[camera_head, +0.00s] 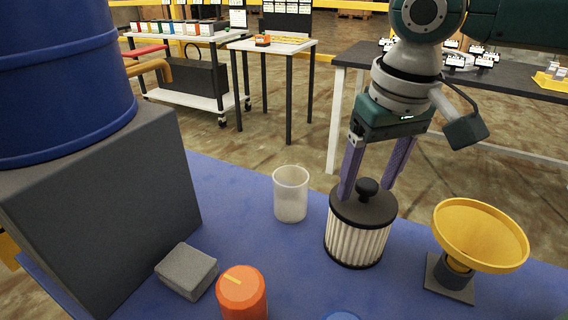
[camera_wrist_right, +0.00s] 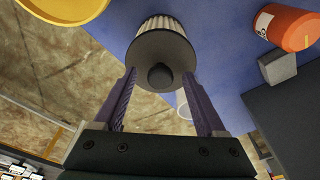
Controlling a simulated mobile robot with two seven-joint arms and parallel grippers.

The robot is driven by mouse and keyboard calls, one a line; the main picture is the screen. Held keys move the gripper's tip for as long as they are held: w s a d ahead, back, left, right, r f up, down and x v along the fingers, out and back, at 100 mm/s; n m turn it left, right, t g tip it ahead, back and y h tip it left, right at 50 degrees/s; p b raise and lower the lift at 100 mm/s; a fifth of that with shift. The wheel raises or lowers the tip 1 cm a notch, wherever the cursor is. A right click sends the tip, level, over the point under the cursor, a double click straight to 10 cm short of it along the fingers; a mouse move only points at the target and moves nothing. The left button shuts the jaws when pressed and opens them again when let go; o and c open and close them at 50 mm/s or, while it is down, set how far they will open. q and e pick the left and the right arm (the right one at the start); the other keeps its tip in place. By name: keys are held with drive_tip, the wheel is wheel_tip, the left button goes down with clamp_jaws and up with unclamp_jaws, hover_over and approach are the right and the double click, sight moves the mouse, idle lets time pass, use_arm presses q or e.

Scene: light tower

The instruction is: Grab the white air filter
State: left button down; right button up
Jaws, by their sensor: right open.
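The white air filter (camera_head: 356,240) stands upright on the blue table. It has pleated white sides, a dark lid and a round black knob on top. It also shows in the right wrist view (camera_wrist_right: 160,24), with its lid and knob facing the camera. My right gripper (camera_head: 372,190) is open above the filter, pointing down. Its two purple fingers stand apart on either side of the knob, near the lid. In the right wrist view the fingers (camera_wrist_right: 160,85) flank the knob with gaps. I cannot tell whether they touch the lid. My left gripper is not in view.
A yellow funnel (camera_head: 480,236) stands close right of the filter. A translucent white cup (camera_head: 291,194) stands to its left. An orange container (camera_head: 242,294) and a grey block (camera_head: 187,271) sit nearer the front left. A blue drum (camera_head: 62,80) rests on a large grey box (camera_head: 110,215).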

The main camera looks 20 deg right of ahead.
drive_tip(key=shift+c, duration=0.3)
clamp_jaws()
idle(1.0)
